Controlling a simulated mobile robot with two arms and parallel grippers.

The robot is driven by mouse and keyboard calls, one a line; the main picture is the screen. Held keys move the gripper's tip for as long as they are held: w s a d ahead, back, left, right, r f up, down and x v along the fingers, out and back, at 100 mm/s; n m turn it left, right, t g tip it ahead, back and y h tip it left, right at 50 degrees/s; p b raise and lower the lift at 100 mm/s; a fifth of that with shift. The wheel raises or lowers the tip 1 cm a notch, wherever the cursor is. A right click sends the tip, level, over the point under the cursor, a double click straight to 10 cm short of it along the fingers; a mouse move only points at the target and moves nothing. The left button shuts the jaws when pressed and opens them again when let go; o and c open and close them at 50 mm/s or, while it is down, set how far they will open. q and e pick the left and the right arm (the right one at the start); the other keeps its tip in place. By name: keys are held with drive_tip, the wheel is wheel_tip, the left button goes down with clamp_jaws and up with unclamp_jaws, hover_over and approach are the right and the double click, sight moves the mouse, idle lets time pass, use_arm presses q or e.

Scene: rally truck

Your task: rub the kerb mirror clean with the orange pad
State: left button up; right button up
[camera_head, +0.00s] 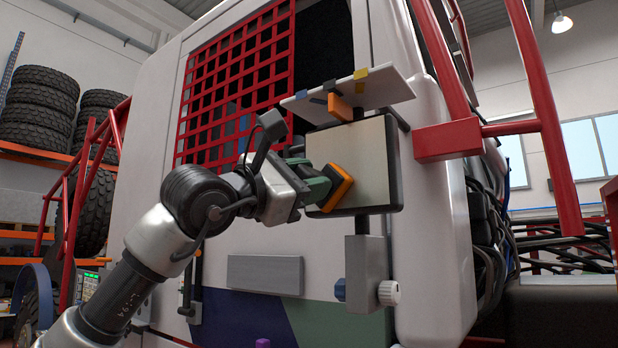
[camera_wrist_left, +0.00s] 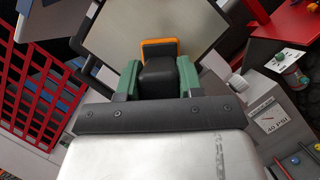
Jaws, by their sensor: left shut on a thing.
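The kerb mirror (camera_head: 364,150) is a pale, squarish plate with a dark rim, mounted on a post at the truck's cab. It also fills the top of the left wrist view (camera_wrist_left: 120,30). My left gripper (camera_head: 318,187), with green fingers, is shut on the dark grip of the orange pad (camera_head: 337,186). The pad is at the mirror's lower left and appears to lie against its face; contact is hard to confirm. In the left wrist view the pad (camera_wrist_left: 160,43) shows as an orange edge above its black grip. My right gripper is not in view.
A white shelf-like plate (camera_head: 350,93) with coloured tabs juts out above the mirror. A grey box with a white knob (camera_head: 388,293) sits below it. A red window grille (camera_head: 235,85) is to the left and a red tubular frame (camera_head: 545,110) to the right.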

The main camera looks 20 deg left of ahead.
use_arm(q)
drive_tip(key=shift+s+a+f+b, duration=0.1)
drive_tip(key=shift+s+f+b, duration=0.05)
drive_tip(key=shift+s+b, duration=0.2)
drive_tip(key=shift+s+a+f+b, duration=0.1)
drive_tip(key=shift+s+a+b, duration=0.1)
drive_tip(key=shift+s+b, duration=0.4)
drive_tip(key=shift+s+a+r+b, duration=0.1)
drive_tip(key=shift+s+a+b, duration=0.2)
drive_tip(key=shift+s, duration=0.6)
drive_tip(key=shift+s+a+r+b, duration=0.1)
drive_tip(key=shift+s+a+b, duration=0.2)
drive_tip(key=shift+s, duration=0.55)
drive_tip(key=s, duration=0.1)
drive_tip(key=s+a+b, duration=0.1)
drive_tip(key=s, duration=0.1)
drive_tip(key=shift+w+f, duration=0.1)
drive_tip(key=shift+w, duration=0.1)
